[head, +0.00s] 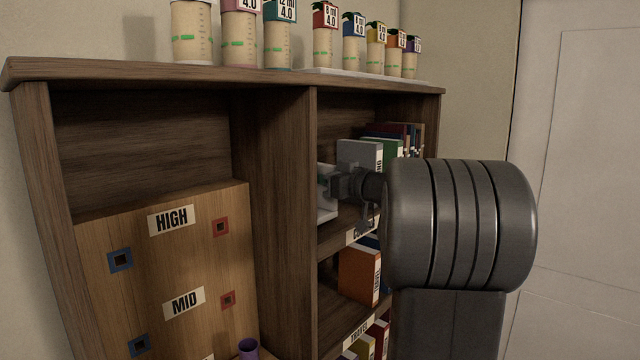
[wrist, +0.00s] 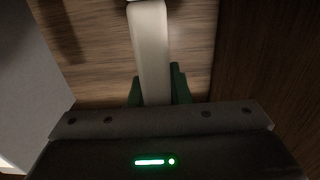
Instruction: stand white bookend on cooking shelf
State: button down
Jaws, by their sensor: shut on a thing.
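My gripper (head: 338,184) reaches into the upper right compartment of the bookcase and is shut on the white bookend (head: 326,208). In the wrist view the bookend (wrist: 150,50) is a pale upright strip between the green finger pads. In the head view it stands upright near the compartment's left wall, partly hidden by my gripper. The cooking shelf's label (head: 361,231) is partly covered by my arm. I cannot tell whether the bookend's base touches the shelf.
A grey book (head: 360,156) and several other books (head: 398,133) stand right of the bookend. A lower shelf holds an orange book (head: 359,275). A pegboard panel (head: 165,260) fills the left bay. Several labelled jars (head: 242,38) line the bookcase top.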

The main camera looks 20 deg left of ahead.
jog(key=shift+f, duration=0.65)
jog(key=shift+f, duration=0.15)
jog(key=c, duration=1.4)
grip_release()
jog(key=shift+o, duration=0.2)
jog(key=shift+d, duration=0.15)
jog(key=b+v, duration=0.3)
jog(key=v, duration=0.8)
jog(key=shift+s+d, duration=0.2)
jog(key=shift+d, duration=0.15)
